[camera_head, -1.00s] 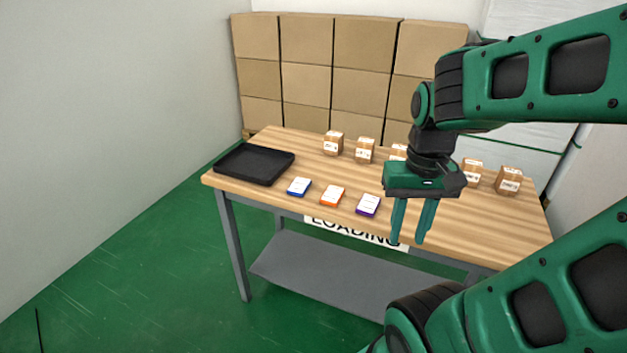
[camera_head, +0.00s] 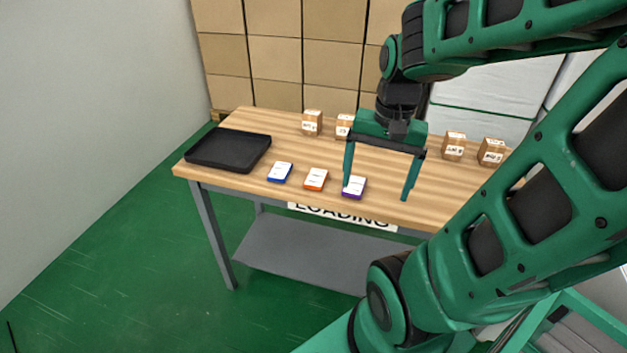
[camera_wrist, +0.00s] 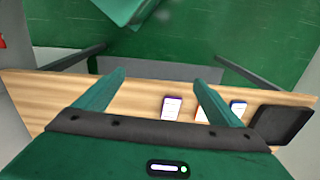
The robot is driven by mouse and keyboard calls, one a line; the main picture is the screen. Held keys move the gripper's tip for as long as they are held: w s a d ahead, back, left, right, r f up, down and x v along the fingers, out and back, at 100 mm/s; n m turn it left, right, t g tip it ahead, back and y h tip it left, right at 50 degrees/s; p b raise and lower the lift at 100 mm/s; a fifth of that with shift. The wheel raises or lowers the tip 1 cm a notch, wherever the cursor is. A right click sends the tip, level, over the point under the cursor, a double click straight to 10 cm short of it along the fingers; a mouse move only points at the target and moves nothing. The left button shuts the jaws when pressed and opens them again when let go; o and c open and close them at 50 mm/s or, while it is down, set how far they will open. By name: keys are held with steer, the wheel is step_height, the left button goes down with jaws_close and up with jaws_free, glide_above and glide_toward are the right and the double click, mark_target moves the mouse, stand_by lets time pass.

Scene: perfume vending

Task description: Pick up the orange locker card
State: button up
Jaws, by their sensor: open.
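The orange locker card (camera_head: 316,180) lies flat on the wooden table near its front edge, between a blue card (camera_head: 280,172) on its left and a purple card (camera_head: 354,187) on its right. My gripper (camera_head: 379,194) is open and empty, pointing down to the right of the orange card, its left finger overlapping the purple card in the head view. In the wrist view the orange card (camera_wrist: 202,116) is partly hidden behind the right finger of my gripper (camera_wrist: 160,80). The purple card (camera_wrist: 172,107) shows between the fingers.
A black tray (camera_head: 228,166) sits at the table's left end. Several small cartons, such as one at the back left (camera_head: 312,123), stand along the rear. Large stacked boxes (camera_head: 275,50) rise behind the table (camera_head: 250,190). The floor at the left is clear.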

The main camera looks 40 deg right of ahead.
steer(key=w+d+f+m+t, duration=0.1)
steer(key=w+d+f+m, duration=0.1)
steer(key=w+m, duration=0.7)
steer(key=m+t+y, duration=0.2)
steer(key=m+y, duration=0.1)
steer(key=m, duration=0.6)
glide_toward(317, 177)
steer(key=x, duration=0.8)
steer(key=shift+r, duration=0.1)
steer(key=c, duration=1.1)
